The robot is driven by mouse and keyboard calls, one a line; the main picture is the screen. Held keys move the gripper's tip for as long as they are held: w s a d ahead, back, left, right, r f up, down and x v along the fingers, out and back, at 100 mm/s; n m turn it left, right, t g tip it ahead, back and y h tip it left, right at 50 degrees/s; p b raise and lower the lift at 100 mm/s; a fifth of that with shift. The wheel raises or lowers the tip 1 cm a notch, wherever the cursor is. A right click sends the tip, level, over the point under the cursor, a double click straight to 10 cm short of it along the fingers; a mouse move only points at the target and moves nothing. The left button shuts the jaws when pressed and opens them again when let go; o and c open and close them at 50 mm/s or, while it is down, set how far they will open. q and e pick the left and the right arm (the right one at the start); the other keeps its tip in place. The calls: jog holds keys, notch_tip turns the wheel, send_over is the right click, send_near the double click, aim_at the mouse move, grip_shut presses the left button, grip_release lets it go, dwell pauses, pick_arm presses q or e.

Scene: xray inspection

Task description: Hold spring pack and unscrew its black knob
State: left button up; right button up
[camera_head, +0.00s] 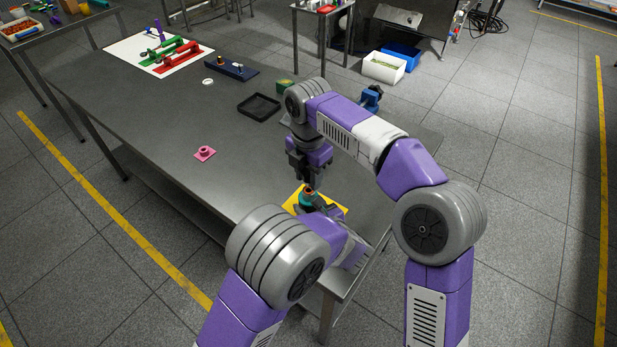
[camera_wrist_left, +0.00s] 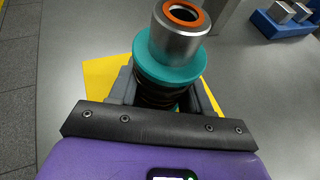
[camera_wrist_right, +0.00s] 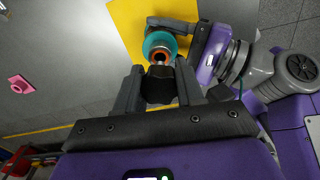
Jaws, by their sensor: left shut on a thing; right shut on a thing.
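The spring pack (camera_head: 306,199) stands over a yellow mat (camera_head: 291,208) near the table's edge. In the left wrist view the pack (camera_wrist_left: 170,62) shows a teal flange, a silver cylinder with an open orange-ringed top and dark coils below. My left gripper (camera_head: 318,207) is shut on the pack, with a finger on each side of the coils. My right gripper (camera_wrist_right: 160,88) is shut on the black knob (camera_wrist_right: 159,86), above the pack. The knob is off the pack; the pack's top is bare in the left wrist view.
A pink flanged part (camera_head: 204,153) lies left on the grey table (camera_head: 150,110). A black tray (camera_head: 259,106), a dark blue block (camera_head: 231,68) and a white board (camera_head: 130,48) with red and green parts lie farther back. Blue fixtures (camera_head: 371,98) stand on the right edge.

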jog(key=shift+r, duration=0.2)
pick_arm(q)
jog(key=o, duration=1.2)
